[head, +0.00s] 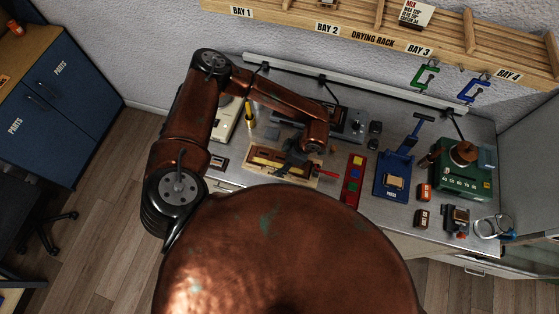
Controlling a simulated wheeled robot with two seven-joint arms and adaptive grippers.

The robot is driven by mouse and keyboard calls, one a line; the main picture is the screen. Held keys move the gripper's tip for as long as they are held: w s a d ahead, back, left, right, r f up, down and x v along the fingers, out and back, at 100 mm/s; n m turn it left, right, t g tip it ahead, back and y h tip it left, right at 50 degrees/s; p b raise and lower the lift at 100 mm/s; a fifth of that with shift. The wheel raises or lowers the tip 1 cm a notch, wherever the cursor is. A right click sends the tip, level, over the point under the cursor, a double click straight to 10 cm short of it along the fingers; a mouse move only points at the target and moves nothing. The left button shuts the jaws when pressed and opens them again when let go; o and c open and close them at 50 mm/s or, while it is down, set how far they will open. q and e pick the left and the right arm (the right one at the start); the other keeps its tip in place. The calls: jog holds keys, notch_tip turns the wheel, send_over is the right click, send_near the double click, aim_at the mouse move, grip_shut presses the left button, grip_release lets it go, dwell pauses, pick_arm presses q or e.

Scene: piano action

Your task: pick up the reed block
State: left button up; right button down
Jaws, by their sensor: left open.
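My left arm comes in from the left and reaches over the workbench. Its dark gripper (297,160) is open and points down over the right part of a long light-wood piece (262,168) with a dark slot. I cannot tell whether the fingers touch it. No label marks the reed block, so I cannot tell for sure which piece it is. A small tan block (394,181) sits on the blue press (392,195). My right gripper is not in view.
A green machine (462,180) stands at the right. A red-handled tool (326,174) lies close to the gripper. The drying rack (370,40) hangs above. My copper body hides the bench's front.

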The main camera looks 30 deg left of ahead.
pick_arm(q)
jog(key=shift+c, duration=0.4)
jog(key=c, duration=1.4)
